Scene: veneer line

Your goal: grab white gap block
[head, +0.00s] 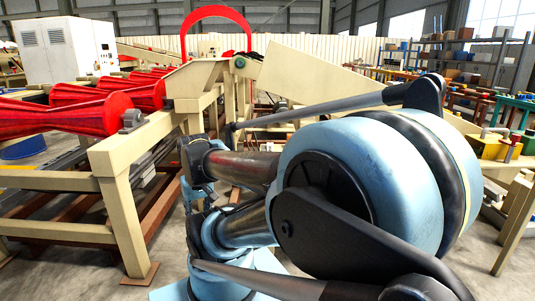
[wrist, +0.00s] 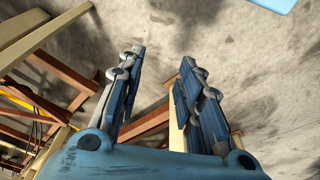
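I cannot pick out a white gap block in either view. My gripper (wrist: 162,55) is open in the wrist view, its two blue-grey fingers apart over bare concrete floor, with nothing held between the tips. A pale cream piece (wrist: 178,138) shows between the finger bases, partly hidden by the right finger; I cannot tell what it is. In the head view my large blue arm covers the middle and right, and my gripper's fingers are not clearly made out there.
A cream conveyor frame (head: 125,160) with red rollers (head: 85,112) stands at the left. Rusty brown beams (wrist: 75,95) lie low at the left of the wrist view. Shelves with boxes (head: 480,60) and a workbench (head: 500,150) are at the right. Concrete floor (wrist: 255,75) is clear.

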